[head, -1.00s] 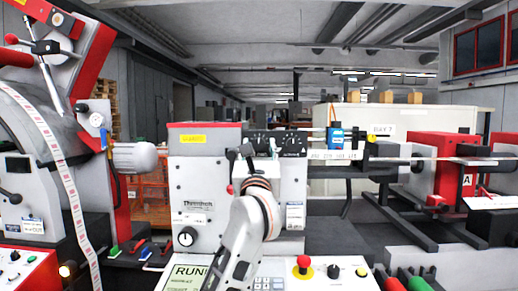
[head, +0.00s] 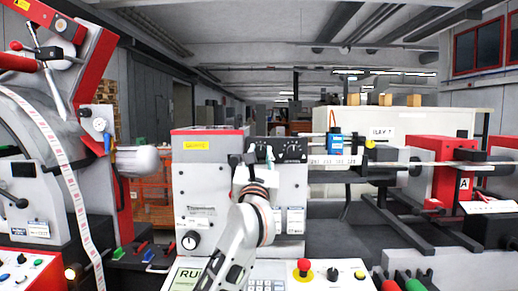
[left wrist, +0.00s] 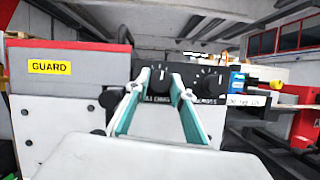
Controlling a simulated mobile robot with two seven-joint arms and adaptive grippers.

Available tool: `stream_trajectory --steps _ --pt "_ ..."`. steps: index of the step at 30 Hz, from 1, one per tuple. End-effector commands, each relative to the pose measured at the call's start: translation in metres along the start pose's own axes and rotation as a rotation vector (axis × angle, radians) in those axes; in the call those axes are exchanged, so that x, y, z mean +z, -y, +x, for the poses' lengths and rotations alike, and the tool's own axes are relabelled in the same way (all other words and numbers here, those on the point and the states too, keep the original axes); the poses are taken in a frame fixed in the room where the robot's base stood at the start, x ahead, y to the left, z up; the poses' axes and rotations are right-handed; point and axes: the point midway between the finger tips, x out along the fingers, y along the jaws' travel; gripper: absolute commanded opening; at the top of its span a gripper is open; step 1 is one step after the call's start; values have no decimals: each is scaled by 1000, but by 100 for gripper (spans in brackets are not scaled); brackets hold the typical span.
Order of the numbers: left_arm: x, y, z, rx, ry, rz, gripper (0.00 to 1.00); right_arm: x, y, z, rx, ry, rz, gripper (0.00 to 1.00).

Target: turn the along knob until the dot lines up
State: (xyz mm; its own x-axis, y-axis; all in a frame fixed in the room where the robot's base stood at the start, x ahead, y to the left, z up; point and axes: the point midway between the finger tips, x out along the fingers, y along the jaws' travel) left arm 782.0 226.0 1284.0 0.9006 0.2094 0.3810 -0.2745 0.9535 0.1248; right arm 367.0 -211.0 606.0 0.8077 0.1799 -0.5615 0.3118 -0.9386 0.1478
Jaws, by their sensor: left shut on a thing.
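The black control panel (head: 292,150) is on the front of the grey machine, at its upper right. In the left wrist view, the along knob (left wrist: 160,78) is the left dark knob of two, with a small pale mark near its top. My left gripper (head: 261,155) is in front of it, and in the left wrist view its teal-padded fingers (left wrist: 160,86) are closed on the knob from both sides. The alignment of the dot is too small to tell. The across knob (left wrist: 211,80) is to the right, clear of the fingers. My right gripper is not in view.
A box marked GUARD (left wrist: 50,68) is left of the panel. A blue sensor block (head: 337,142) is on the web path to the right. A red emergency button (head: 304,265) and the keypad are on the console below my arm.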

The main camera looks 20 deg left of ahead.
Motion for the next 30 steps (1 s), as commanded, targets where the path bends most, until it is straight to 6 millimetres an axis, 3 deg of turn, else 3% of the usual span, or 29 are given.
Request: stream_trajectory --steps 1,10,19,22,24,27,30 --pt "9 -3 2 -11 2 33 2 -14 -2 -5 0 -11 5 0" --pt "8 -4 3 -103 -4 251 2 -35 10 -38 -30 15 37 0" --pt "2 -4 2 -198 -6 475 2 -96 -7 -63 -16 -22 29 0" --pt "1 -5 2 -230 -5 552 2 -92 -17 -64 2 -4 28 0" --pt "2 -5 1 -251 -3 604 2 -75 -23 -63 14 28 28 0" --pt "0 -5 1 -278 -3 671 2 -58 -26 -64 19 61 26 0" --pt "0 -5 1 -302 -3 728 2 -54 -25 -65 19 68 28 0"
